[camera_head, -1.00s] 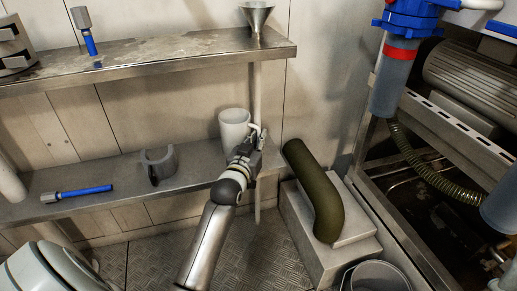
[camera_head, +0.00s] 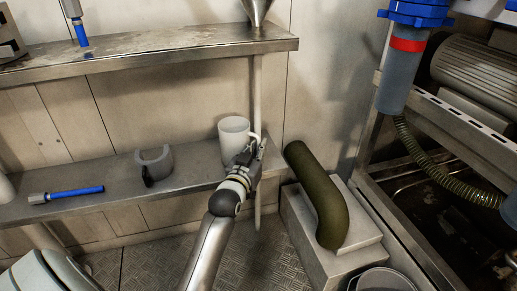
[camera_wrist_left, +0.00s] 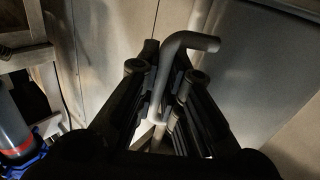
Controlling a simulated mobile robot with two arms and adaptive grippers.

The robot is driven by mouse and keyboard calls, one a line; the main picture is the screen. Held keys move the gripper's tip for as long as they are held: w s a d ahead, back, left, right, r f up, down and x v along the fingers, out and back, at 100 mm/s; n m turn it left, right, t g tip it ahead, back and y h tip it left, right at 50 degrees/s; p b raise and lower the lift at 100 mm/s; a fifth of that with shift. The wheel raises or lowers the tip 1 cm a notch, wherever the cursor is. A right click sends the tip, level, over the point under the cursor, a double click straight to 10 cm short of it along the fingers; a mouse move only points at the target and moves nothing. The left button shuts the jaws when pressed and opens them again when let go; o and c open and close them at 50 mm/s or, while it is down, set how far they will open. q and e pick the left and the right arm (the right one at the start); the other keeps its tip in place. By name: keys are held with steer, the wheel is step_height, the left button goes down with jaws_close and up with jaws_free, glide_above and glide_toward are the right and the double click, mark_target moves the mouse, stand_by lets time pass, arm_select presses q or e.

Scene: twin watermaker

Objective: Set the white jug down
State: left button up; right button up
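The white jug (camera_head: 232,133) is upright at the right end of the lower shelf (camera_head: 195,166), with its handle facing right. Its base is partly hidden by my gripper, so I cannot tell whether it touches the shelf. My left gripper (camera_head: 254,152) is at the handle, on the jug's right side. In the left wrist view, the fingers (camera_wrist_left: 166,70) stand close on both sides of a bent grey bar that looks like the handle. My right gripper is in neither view.
A grey open-topped holder (camera_head: 154,164) and a blue-handled tool (camera_head: 66,194) are left of the jug on the lower shelf. The upper shelf (camera_head: 150,60) hangs above. A thick green hose (camera_head: 322,200) lies on a box at right. Shelf space between holder and jug is clear.

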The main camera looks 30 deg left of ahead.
arm_select(q)
steer(key=o, duration=0.5)
steer(key=shift+c, duration=0.2)
